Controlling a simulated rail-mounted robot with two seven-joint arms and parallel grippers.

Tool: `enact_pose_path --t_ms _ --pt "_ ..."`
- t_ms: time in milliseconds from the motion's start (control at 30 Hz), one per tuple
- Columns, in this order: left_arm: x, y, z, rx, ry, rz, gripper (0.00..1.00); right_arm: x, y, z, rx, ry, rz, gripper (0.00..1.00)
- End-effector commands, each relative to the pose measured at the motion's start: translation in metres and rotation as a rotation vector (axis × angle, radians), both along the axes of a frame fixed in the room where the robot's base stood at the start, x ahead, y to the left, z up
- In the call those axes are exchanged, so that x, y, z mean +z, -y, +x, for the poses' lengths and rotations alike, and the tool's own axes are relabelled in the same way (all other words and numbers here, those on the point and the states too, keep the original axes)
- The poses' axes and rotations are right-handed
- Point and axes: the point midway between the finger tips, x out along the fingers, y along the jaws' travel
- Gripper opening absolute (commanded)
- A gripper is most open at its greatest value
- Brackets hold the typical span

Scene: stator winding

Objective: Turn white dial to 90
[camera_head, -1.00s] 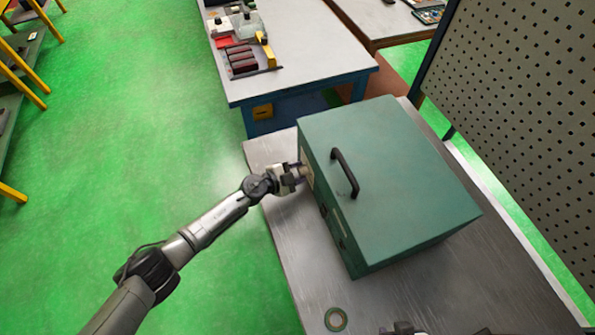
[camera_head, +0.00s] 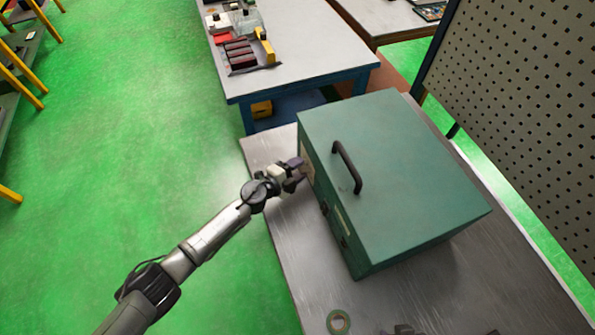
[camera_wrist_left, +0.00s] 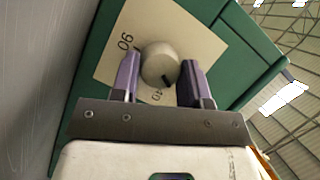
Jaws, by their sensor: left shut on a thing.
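The white dial (camera_wrist_left: 160,62) is a round knob on a cream label plate (camera_wrist_left: 112,62) on the side of the green box (camera_head: 400,180). The plate carries printed numbers; "90" shows at the upper left of the dial in the left wrist view. A dark mark on the dial sits at its lower right edge, away from the 90. My left gripper (camera_head: 297,173) is at the box's left side. In the left wrist view its purple-grey fingers (camera_wrist_left: 160,80) are shut on the dial, one on each side.
The box has a black handle (camera_head: 347,167) on top and stands on a grey metal table (camera_head: 420,290). A green ring of tape (camera_head: 338,321) lies near the front. Another table (camera_head: 310,60) with several parts stands behind. A perforated panel (camera_head: 520,100) rises at the right.

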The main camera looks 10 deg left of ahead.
Motion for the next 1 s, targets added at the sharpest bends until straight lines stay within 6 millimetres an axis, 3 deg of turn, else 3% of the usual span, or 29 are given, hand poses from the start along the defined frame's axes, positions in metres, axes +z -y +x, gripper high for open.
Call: enact_pose_path --t_ms 233,800,833,1000 --pt "-0.0024 0.0004 -0.0005 -0.001 0.08 0.04 0.18 -0.014 0.0003 -0.0001 0.001 0.0 -0.001 0.42" --pt "-0.0007 0.0004 -0.0005 -0.001 0.107 0.056 0.18 -0.0161 -0.0028 -0.0001 -0.006 0.0 0.009 0.42" --pt "-0.0007 0.0004 -0.0005 -0.001 0.107 0.056 0.43 -0.0161 -0.0028 -0.0001 -0.006 0.0 0.009 0.42" --pt "-0.0007 0.0004 -0.0005 -0.001 0.107 0.056 0.6 -0.0161 -0.0028 -0.0001 -0.006 0.0 0.009 0.42"
